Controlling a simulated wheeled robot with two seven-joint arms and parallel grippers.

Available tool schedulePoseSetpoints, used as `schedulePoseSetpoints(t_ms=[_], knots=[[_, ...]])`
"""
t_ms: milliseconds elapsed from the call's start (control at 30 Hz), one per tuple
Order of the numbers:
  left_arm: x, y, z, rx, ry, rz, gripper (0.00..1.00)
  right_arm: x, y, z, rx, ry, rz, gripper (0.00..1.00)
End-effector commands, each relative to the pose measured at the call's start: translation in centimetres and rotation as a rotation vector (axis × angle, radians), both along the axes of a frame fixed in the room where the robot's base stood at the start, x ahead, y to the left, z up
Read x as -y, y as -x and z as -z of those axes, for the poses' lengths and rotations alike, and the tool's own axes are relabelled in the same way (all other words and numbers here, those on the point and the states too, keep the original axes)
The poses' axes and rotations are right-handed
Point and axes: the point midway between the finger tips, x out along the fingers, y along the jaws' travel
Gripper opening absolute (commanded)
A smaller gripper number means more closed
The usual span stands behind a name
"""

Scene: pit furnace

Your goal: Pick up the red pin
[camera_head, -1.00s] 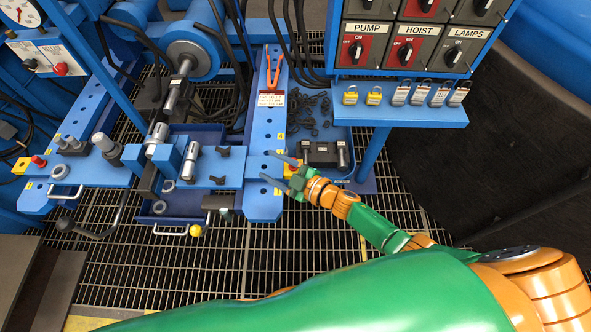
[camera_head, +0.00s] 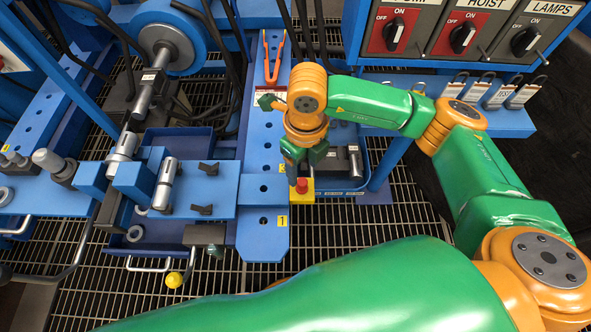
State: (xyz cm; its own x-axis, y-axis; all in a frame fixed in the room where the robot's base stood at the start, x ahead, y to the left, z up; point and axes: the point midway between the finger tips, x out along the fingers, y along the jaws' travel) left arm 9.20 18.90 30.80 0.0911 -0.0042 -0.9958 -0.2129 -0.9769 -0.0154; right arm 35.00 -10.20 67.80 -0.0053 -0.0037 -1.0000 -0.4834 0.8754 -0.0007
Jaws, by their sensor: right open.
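A small red piece (camera_head: 302,186), which I take to be the red pin, stands on a yellow block (camera_head: 302,197) at the right edge of the blue perforated rail. My right gripper (camera_head: 297,178) points down right over it, with its dark fingers just above or beside the red piece. The gripper is open. I cannot tell whether a finger touches the red piece, as the wrist and fingers partly hide it. My left gripper is not in view.
The blue rail (camera_head: 265,190) holds orange-handled pliers (camera_head: 272,58). A blue tray (camera_head: 352,183) lies right of the gripper, partly hidden by my arm. A switch panel (camera_head: 460,35) with hanging padlocks (camera_head: 490,92) overhangs at upper right. Clamp fixtures (camera_head: 165,180) stand left. Open grating (camera_head: 330,222) lies in front.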

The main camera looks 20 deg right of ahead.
Motion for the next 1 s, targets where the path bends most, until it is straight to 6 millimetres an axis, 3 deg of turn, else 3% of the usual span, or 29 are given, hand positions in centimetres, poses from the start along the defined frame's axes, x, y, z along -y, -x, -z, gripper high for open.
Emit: schedulePoseSetpoints(t_ms=[333, 600, 667, 833, 867, 1000], knots=[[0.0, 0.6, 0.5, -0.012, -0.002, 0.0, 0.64, -0.1, -0.6, 6.0, -0.005, -0.002, 0.0, 0.65], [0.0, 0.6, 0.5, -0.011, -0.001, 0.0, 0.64, -0.1, -0.6, 6.7, -0.003, -0.003, -0.001, 0.65], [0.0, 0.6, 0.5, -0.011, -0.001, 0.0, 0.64, -0.1, -0.6, 6.7, -0.003, -0.003, -0.001, 0.51], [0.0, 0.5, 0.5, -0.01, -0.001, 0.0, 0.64, -0.1, -0.6, 6.7, -0.003, -0.004, -0.001, 0.05], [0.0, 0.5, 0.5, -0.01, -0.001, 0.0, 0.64, -0.1, -0.6, 6.7, -0.003, -0.004, -0.001, 0.0], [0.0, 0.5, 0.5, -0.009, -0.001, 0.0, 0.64, -0.2, -0.6, 6.6, -0.002, -0.004, -0.001, 0.0]])
